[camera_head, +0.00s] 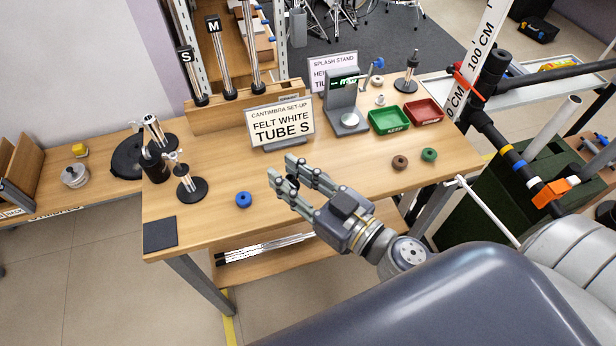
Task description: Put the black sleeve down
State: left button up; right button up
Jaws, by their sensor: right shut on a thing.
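My right gripper (281,167) is above the front middle of the wooden table (350,160), its fingers pointing left. It is shut on a small dark piece, the black sleeve (293,182), which is mostly hidden between the fingers. A dark square pad (160,234) lies at the table's front left corner, apart from the gripper. My left gripper is not in view.
A blue ring (244,199) lies left of the gripper; brown (399,162) and green (428,154) rings lie to its right.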

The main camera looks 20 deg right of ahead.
jog(key=w+a+r+n+g+y, duration=0.3)
jog(key=w+a+n+g+y, duration=0.2)
jog(key=a, duration=0.5)
jog(key=n+g+y, duration=0.2)
jog(key=g+y, duration=0.1)
jog(key=shift+a+r+n+y, duration=0.15)
jog(key=shift+a+n+y, duration=0.15)
jog(key=shift+a+n, duration=0.1)
